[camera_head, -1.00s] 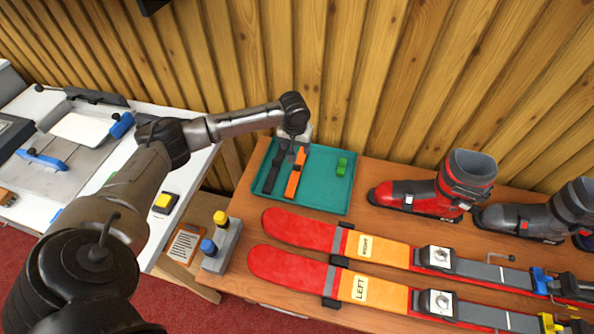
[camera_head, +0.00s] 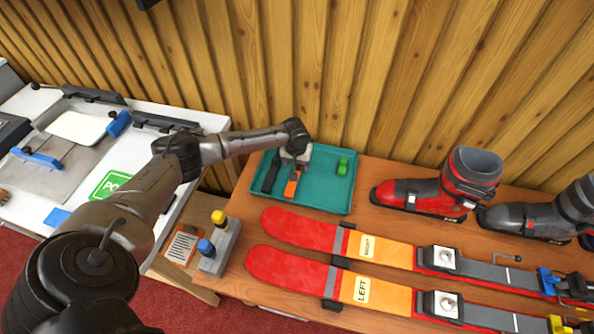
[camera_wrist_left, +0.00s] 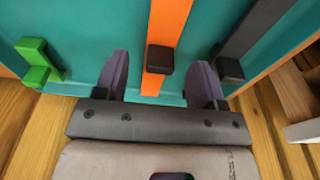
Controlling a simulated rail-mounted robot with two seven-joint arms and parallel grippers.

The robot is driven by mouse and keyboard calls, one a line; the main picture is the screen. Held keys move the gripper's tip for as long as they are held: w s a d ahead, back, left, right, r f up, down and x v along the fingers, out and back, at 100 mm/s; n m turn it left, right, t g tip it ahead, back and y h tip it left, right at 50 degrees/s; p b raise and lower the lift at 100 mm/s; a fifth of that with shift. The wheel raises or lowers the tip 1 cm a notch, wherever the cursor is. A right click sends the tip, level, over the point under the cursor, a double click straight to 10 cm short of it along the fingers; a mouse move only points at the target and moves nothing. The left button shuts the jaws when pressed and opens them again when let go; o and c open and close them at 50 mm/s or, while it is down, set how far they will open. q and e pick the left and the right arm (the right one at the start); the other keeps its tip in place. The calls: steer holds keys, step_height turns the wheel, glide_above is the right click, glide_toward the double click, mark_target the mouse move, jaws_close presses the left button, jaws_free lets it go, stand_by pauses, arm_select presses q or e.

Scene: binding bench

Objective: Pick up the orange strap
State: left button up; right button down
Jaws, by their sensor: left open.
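The orange strap (camera_head: 292,187) lies in the teal tray (camera_head: 325,202), partly hidden in the head view by my left gripper (camera_head: 297,165). In the left wrist view the orange strap (camera_wrist_left: 169,30) runs between the two fingers of my left gripper (camera_wrist_left: 162,85), with its dark buckle (camera_wrist_left: 160,60) near the fingertips. The gripper is open, one finger on each side of the strap. I cannot tell whether the fingers touch it. My right gripper is not in view.
A dark strap (camera_head: 270,177) lies beside the orange one; it also shows in the left wrist view (camera_wrist_left: 255,27). A green piece (camera_head: 343,165) sits in the tray. Red skis (camera_head: 290,265) and a red boot (camera_head: 445,190) lie nearby. A wooden wall rises behind.

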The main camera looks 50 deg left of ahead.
mark_target(297, 168)
arm_select(q)
steer(key=shift+w+a+f, duration=0.1)
steer(key=shift+f, duration=1.15)
steer(key=c, duration=1)
